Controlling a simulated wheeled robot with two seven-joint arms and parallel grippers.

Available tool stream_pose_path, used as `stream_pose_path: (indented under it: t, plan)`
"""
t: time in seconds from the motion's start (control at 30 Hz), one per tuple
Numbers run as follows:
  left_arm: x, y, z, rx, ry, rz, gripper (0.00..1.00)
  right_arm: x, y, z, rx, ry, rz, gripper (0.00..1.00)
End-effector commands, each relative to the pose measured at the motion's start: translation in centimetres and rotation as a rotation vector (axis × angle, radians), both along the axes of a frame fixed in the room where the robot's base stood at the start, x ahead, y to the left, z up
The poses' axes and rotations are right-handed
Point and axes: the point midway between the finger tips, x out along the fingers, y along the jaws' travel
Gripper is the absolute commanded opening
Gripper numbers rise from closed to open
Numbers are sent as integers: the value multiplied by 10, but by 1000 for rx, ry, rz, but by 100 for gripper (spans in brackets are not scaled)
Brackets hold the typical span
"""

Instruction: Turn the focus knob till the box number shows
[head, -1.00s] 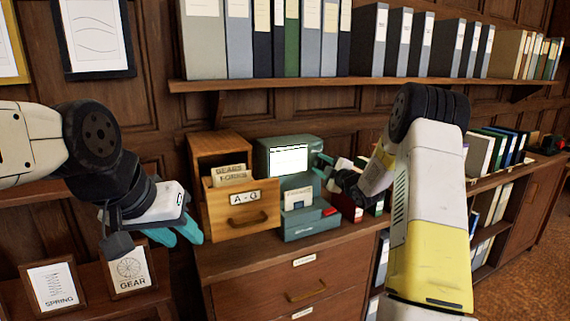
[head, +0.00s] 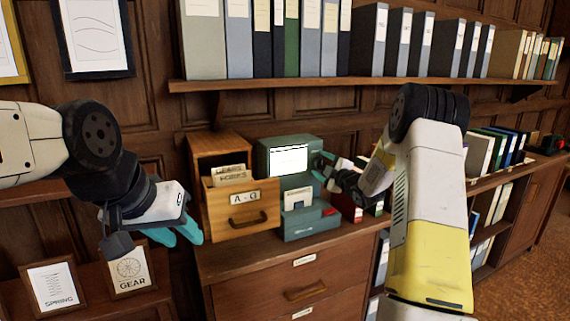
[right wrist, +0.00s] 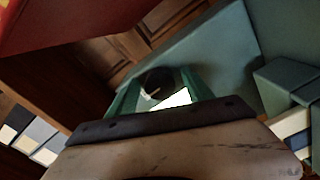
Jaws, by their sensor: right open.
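The teal-green reader (head: 312,148) stands on the wooden cabinet with its screen (head: 288,160) lit white. Dark marks run along the screen's edge; I cannot read any number. The focus knob (right wrist: 157,82) shows in the right wrist view as a dark round piece at the reader's side; the head view hides it behind my gripper. My right gripper (head: 322,167) is open at the reader's right side. In the right wrist view its teal fingers (right wrist: 160,92) lie on either side of the knob; contact is unclear. My left gripper (head: 176,232) is open and empty, left of the card drawer.
A wooden card box with its A-G drawer (head: 241,205) pulled out stands left of the reader. A small teal tray (head: 310,221) with cards sits in front of it. Binders fill the shelf above. Red boxes (head: 352,208) stand close under my right arm.

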Motion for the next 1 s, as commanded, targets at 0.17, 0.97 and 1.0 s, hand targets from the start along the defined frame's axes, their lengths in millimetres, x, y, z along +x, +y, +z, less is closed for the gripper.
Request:
stream_pose_path:
  t: [0.17,0.97,1.0]
  plan:
    - [0,0,0,0,0,0,36,0,0,0,0,0,1,60]
    - [0,0,0,0,0,0,36,0,2,0,-1014,-369,3,60]
    - [0,0,0,0,0,0,36,0,2,0,-1083,-394,3,60]
